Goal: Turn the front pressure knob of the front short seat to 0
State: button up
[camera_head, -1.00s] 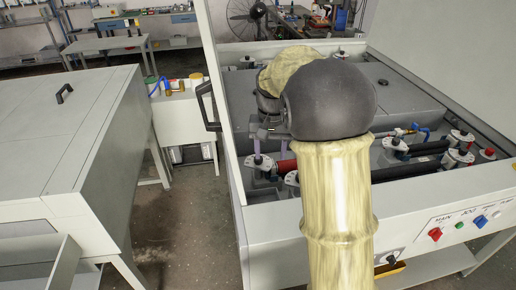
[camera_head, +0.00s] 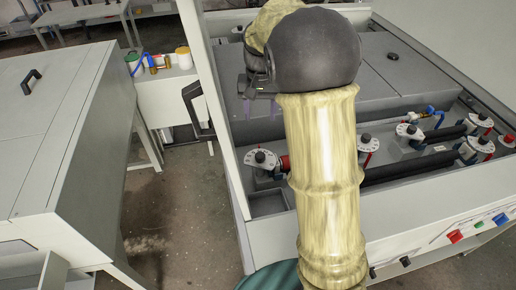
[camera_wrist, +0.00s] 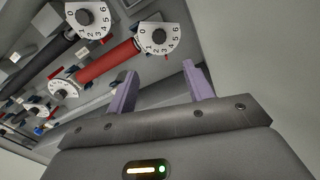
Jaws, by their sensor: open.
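In the wrist view, a white numbered dial with a black knob (camera_wrist: 159,37) sits at the near end of a short red roller (camera_wrist: 106,61). Another dial (camera_wrist: 62,90) is at the roller's far end. I cannot tell which knob the task calls the front one, nor read the setting. My gripper (camera_wrist: 158,82) has two purple fingers wide apart, empty, a little short of the near red-roller dial and touching nothing. In the head view my arm hides most of my gripper; a purple finger (camera_head: 247,106) shows left of the arm, above the machine tray.
A black roller with its own dial (camera_wrist: 86,17) lies beside the red one. Several dials and hoses fill the right of the tray. Red (camera_head: 455,237), green and blue buttons are on the front panel.

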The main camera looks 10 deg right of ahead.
aim_at(260, 155)
jog(key=shift+s+d, duration=0.1)
jog(key=shift+s, duration=0.05)
notch_tip(260, 155, down, 17)
jog(key=shift+f+p, duration=0.2)
jog(key=shift+p, duration=1)
jog(key=c, duration=1)
